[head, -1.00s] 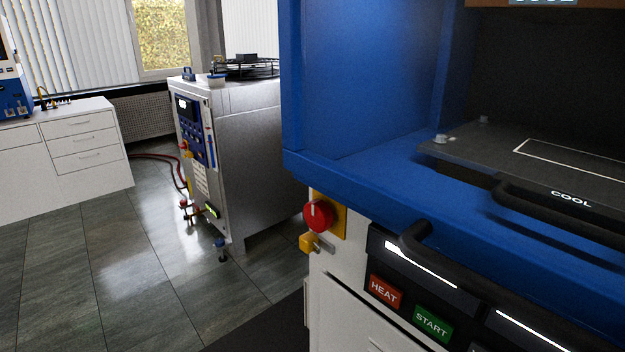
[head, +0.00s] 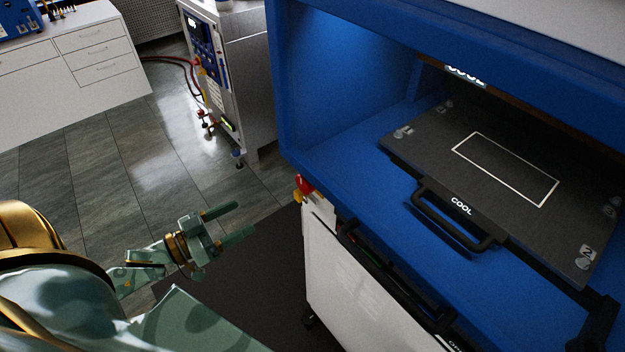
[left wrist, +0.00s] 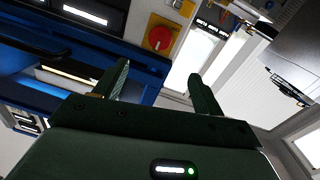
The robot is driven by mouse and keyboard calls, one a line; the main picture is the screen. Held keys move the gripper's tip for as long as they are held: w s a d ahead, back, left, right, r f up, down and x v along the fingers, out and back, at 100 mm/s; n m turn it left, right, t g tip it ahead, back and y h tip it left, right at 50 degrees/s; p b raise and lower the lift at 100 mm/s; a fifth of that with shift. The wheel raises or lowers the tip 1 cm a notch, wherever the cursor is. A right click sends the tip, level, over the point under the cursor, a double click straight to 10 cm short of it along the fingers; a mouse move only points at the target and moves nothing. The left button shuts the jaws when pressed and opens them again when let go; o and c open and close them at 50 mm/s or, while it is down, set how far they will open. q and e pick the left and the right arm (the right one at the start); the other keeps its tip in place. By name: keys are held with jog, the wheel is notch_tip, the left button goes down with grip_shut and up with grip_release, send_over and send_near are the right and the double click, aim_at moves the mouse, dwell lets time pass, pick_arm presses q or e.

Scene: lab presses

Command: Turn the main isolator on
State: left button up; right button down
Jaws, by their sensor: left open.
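The main isolator is a red rotary knob (head: 305,184) on a yellow plate, on the side of the press below its blue frame. In the head view only its edge shows. In the left wrist view the red knob (left wrist: 160,38) is seen face on, beyond and between my finger tips. My left gripper (head: 229,222) is open and empty, to the left of the knob and apart from it. Its two fingers also show in the left wrist view (left wrist: 158,85). My right gripper is not in view.
The blue press frame (head: 345,160) overhangs the knob, with a black platen (head: 420,160) and its handle inside. A white cabinet (head: 345,270) stands below. A grey machine (head: 250,75) stands behind. The floor (head: 110,165) left of the press is clear.

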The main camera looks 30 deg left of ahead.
aim_at(301, 185)
pick_arm(q)
jog(key=x, duration=1.6)
jog(key=shift+w+a, duration=0.1)
jog(key=shift+a, duration=0.05)
jog(key=c, duration=1)
